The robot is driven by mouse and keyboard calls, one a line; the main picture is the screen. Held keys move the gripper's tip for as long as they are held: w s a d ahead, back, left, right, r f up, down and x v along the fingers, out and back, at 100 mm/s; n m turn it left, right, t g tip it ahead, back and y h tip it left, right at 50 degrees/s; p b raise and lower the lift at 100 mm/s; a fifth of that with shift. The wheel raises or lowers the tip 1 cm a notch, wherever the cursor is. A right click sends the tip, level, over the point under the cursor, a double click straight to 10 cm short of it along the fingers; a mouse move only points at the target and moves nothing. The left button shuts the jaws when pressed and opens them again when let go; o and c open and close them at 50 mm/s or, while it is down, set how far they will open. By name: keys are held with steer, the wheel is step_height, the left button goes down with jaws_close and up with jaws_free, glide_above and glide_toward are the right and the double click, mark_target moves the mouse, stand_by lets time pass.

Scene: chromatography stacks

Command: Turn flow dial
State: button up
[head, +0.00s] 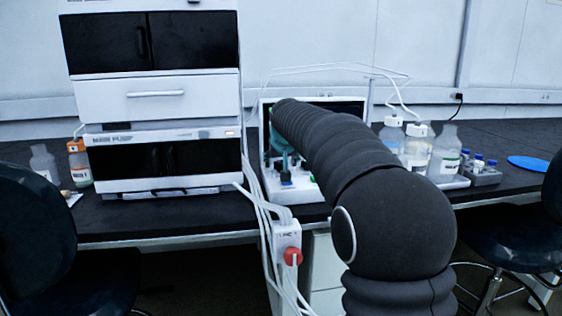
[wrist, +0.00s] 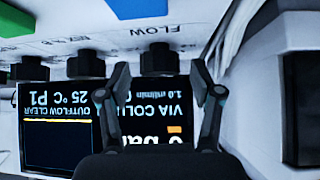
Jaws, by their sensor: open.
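The flow dial (wrist: 158,59) is a black knob below the upside-down word FLOW on a white panel (wrist: 185,22) in the wrist view. My gripper (wrist: 160,75) is open, with one finger on each side of the dial. A lit screen (wrist: 55,125) reads upside down behind the fingers.
More black knobs (wrist: 86,64) sit left of the flow dial, beside green and blue blocks. In the head view, a chromatography stack (head: 158,96) stands left of my arm. Bottles (head: 446,150) stand right of it. A white box with a red knob (head: 292,256) hangs among tubes.

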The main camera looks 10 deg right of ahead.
steer(key=c, duration=1.1)
steer(key=shift+c, duration=0.2)
steer(key=shift+m+h, duration=0.3)
steer(key=m+h, duration=0.2)
steer(key=m, duration=0.1)
steer(key=shift+w+a+g, duration=0.1)
steer(key=shift+a+g, duration=0.1)
steer(key=shift+g, duration=0.2)
steer(key=shift+m+g+h+p, duration=0.4)
steer(key=shift+m+g+h, duration=0.5)
steer(key=shift+m+h, duration=0.8)
steer(key=shift+m, duration=0.5)
